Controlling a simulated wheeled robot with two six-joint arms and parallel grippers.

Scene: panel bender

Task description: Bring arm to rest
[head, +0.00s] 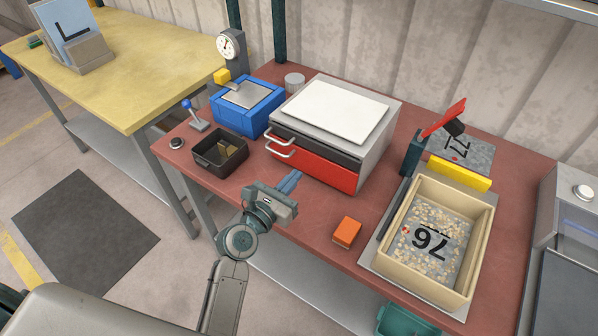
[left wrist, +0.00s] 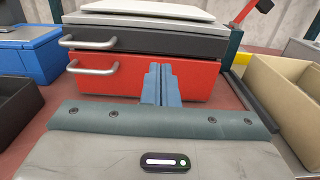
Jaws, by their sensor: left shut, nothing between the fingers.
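My left gripper (head: 289,181) is over the front part of the red-brown workbench (head: 309,222), in front of a small drawer cabinet (head: 345,155). Its blue fingers are together with nothing between them. In the left wrist view the shut fingers (left wrist: 161,84) point at the red lower drawer (left wrist: 200,80) and hide part of it. Both drawers look closed. Whether the fingertips touch the drawer front cannot be told. My right gripper is not in view.
A black bin (head: 220,152) and a blue box (head: 247,107) stand left of the cabinet. An orange block (head: 346,232) lies to the gripper's right. A beige crate (head: 400,262) of pale pieces stands at the right. A yellow table (head: 120,60) is at the back left.

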